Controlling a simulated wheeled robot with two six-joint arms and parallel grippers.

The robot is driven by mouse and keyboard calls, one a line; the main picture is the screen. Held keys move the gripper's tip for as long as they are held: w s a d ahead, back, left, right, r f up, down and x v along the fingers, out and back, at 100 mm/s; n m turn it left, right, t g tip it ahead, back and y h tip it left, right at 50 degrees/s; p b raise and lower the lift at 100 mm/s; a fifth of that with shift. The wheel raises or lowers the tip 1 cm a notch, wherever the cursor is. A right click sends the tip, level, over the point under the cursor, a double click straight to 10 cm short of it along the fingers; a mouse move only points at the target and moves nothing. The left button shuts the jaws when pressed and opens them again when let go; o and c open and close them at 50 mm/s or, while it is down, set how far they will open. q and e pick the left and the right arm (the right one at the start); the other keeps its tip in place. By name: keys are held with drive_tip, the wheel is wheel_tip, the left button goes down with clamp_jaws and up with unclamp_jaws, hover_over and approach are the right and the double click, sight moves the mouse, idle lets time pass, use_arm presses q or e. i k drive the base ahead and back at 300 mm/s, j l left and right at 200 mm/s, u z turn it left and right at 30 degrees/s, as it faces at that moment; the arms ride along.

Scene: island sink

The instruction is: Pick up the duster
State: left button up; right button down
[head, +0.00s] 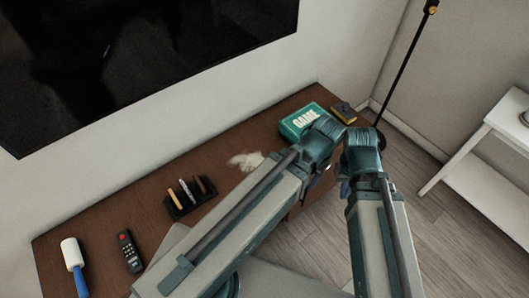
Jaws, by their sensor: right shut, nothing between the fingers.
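A hand roller with a white head and blue handle (72,262) lies at the near left end of the brown cabinet top; it is the only thing in the head view that looks like a duster, and I cannot be sure it is one. A pale patch of dust (246,161) lies on the cabinet top near its middle. My right gripper (345,189) is mostly hidden beside my arm links, shut and empty, far to the right of the roller. My left arm crosses the cabinet's front edge, and its gripper does not show.
On the cabinet top (110,212) are a black remote (129,252), a dark holder with several sticks (187,203), a teal game box (303,121) and a small yellow-and-dark block (343,112). A black screen (130,60) hangs above. A white table (495,150) stands right.

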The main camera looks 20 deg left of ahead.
sight(342, 110)
drive_tip(key=i+l+u, duration=0.1)
drive_tip(key=i+l, duration=0.15)
drive_tip(key=i+l+u, duration=0.25)
drive_tip(key=i+l, duration=0.2)
drive_tip(key=l, duration=0.25)
drive_tip(key=i+l+u, duration=0.15)
drive_tip(key=l, duration=0.25)
drive_tip(key=i+l+u, duration=0.1)
drive_tip(key=i+l, duration=0.15)
drive_tip(key=i+l+u, duration=0.1)
drive_tip(key=l, duration=0.4)
drive_tip(key=i+l+u, duration=0.15)
drive_tip(key=l, duration=0.3)
drive_tip(key=i, duration=0.1)
